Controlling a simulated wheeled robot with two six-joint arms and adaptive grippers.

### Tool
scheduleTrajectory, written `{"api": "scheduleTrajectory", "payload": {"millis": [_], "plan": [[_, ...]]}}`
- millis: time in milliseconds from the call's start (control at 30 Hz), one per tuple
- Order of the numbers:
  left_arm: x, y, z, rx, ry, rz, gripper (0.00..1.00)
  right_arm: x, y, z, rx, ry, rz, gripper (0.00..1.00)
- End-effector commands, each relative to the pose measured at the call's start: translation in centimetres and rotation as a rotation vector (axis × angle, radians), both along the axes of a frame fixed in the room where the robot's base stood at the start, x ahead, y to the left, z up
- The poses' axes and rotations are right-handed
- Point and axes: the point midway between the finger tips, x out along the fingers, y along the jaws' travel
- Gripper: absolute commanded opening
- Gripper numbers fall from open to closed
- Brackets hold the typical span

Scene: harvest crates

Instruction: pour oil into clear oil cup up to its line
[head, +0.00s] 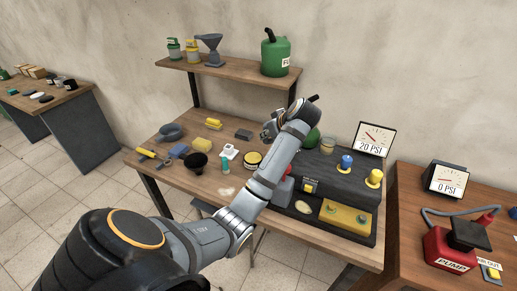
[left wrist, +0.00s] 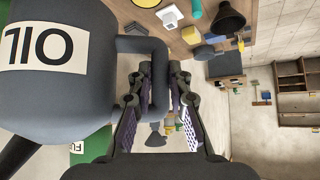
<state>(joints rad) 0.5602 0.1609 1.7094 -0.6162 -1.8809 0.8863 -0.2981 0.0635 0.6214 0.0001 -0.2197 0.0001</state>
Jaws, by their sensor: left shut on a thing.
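My left gripper (head: 271,129) is out over the workbench, its arm reaching in from the lower left. In the left wrist view the gripper (left wrist: 158,95) is shut on the handle of a dark grey oil can (left wrist: 95,85) with a white OIL label. The can fills the left of that view. In the head view I cannot clearly make the can out near the wrist. A small pale, see-through cup (head: 327,145) is on the dark block to the right of the wrist; it looks like the clear oil cup. Its line and level are too small to tell. My right gripper is not in view.
The dark block (head: 345,178) carries blue and yellow knobs and a 20 PSI gauge (head: 371,139). A shelf (head: 225,72) behind holds a green can (head: 275,55) and a funnel (head: 209,48). Small items cover the bench's left. A red pump (head: 450,250) stands on the right table.

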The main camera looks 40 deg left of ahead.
Motion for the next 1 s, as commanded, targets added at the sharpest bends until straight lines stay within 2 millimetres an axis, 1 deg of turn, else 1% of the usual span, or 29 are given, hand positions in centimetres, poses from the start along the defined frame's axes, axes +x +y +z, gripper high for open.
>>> {"api": "scheduleTrajectory", "payload": {"millis": [33,67,100,200,300,333,400,500,667,800,1000], "plan": [[0.0,0.0,-2.1,0.001,-0.003,-0.001,0.0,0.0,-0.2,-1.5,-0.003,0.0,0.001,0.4],[0.0,0.0,-2.8,0.001,-0.003,-0.001,0.0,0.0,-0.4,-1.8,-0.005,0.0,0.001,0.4],[0.0,-0.1,-4.0,0.0,-0.003,-0.001,0.0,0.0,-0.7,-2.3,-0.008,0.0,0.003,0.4],[0.0,-0.1,-6.2,0.001,-0.005,-0.001,0.0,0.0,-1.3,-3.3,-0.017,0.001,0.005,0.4],[0.0,-0.1,-7.9,0.001,-0.006,-0.001,0.0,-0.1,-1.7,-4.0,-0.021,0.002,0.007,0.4],[0.0,-0.1,-8.1,0.001,-0.008,-0.001,0.0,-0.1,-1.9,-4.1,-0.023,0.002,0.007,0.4],[0.0,-0.1,-8.4,0.001,-0.008,-0.001,0.0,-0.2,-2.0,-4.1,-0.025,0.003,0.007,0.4],[0.0,-0.1,-8.4,0.001,-0.008,-0.001,0.0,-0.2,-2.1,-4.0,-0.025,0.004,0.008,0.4],[0.1,-0.2,-7.1,0.026,0.042,-0.002,0.0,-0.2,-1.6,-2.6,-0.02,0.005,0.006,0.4],[0.2,-0.2,-6.1,0.063,0.109,-0.002,0.0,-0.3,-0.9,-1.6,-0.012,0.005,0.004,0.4],[0.2,-0.2,-5.8,0.086,0.152,-0.003,0.0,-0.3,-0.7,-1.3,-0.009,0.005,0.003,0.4]]}}
